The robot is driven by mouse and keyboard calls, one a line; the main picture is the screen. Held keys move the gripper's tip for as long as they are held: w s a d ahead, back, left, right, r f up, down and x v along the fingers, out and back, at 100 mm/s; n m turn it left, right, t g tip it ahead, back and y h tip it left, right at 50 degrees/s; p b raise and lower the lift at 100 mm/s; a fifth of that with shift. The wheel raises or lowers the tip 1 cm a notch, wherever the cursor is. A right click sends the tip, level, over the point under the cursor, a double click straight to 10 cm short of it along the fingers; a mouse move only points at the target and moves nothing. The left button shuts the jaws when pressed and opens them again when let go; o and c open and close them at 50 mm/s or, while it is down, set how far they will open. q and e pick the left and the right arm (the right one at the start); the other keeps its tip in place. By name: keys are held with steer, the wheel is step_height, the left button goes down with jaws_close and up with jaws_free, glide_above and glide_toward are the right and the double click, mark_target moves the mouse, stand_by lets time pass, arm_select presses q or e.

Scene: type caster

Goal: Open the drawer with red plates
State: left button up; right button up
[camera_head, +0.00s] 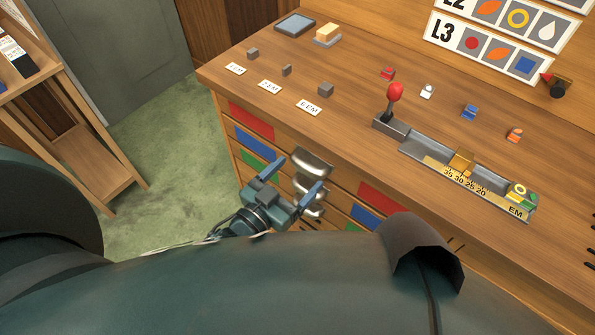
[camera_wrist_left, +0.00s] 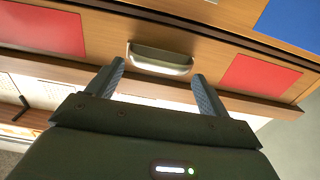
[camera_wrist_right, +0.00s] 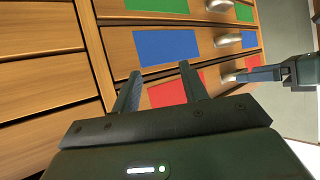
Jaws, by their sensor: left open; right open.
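The drawer with red plates is the top one of the stack under the worktop. It has a red plate at its left (camera_head: 250,121) and at its right (camera_head: 381,199), with a metal cup handle (camera_head: 312,162) between them. It looks shut. My left gripper (camera_head: 299,173) is open in front of the handle. In the left wrist view the handle (camera_wrist_left: 160,60) lies beyond and between its open fingers; contact cannot be told. My right gripper (camera_wrist_right: 160,70) is open and empty, facing the drawer fronts, near a red plate (camera_wrist_right: 172,88). It is hidden in the head view.
Drawers with blue plates (camera_head: 252,141) and green plates (camera_head: 249,161) lie below. The worktop (camera_head: 270,55) carries a red-knobbed lever (camera_head: 395,92), a ruler track (camera_head: 475,185) and several small blocks. A wooden shelf (camera_head: 98,170) stands at the left, with green floor between.

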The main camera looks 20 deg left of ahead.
arm_select(q)
steer(key=shift+w+d, duration=0.25)
steer(key=shift+w, duration=0.35)
steer(key=shift+c, duration=0.5)
steer(key=c, duration=1.1)
steer(key=shift+c, duration=0.2)
steer(key=shift+s, duration=0.1)
